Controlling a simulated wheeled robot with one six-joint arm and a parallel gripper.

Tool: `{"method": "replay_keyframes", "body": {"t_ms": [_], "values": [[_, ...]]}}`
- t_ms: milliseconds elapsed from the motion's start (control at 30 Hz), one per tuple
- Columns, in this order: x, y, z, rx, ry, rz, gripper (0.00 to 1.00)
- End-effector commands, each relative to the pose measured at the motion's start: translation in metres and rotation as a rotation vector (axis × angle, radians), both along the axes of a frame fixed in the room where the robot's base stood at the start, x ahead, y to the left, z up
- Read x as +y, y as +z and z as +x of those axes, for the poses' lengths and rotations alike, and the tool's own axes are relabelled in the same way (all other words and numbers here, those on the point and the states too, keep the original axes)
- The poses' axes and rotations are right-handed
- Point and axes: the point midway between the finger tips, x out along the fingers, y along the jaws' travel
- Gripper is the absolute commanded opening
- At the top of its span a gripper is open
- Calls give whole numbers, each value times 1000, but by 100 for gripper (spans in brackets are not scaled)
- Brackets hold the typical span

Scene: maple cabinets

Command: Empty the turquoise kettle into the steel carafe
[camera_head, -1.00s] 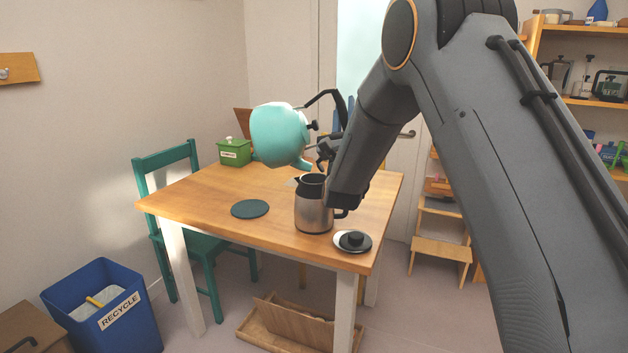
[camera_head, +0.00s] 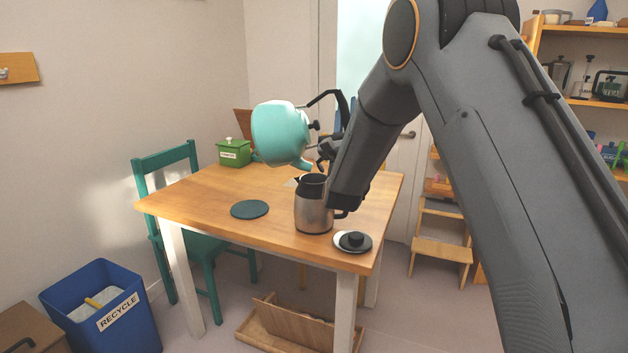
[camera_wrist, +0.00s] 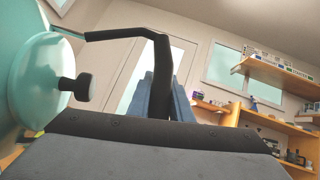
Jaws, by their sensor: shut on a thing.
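The turquoise kettle (camera_head: 280,133) is held in the air above the table, tipped far over, with its spout end low near the carafe's mouth. Its lid with a black knob and its black handle fill the left of the wrist view (camera_wrist: 42,82). My gripper (camera_head: 328,150) is shut on the kettle's handle; its fingers are partly hidden by the arm. The steel carafe (camera_head: 312,210) stands upright and open on the table, below and right of the kettle. I cannot make out any stream, and the inside of the carafe is hidden.
A dark round lid (camera_head: 354,241) lies at the table's front right corner. A dark round mat (camera_head: 249,209) lies left of the carafe. A green box (camera_head: 234,152) stands at the back left of the wooden table (camera_head: 190,198). A teal chair (camera_head: 168,160) stands left.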

Motion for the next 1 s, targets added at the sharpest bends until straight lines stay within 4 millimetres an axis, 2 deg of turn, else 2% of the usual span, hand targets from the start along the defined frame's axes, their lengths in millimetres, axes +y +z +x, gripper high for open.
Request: {"method": "replay_keyframes", "body": {"t_ms": [1000], "values": [[-7,-1,-1,-7,0,38,0]]}}
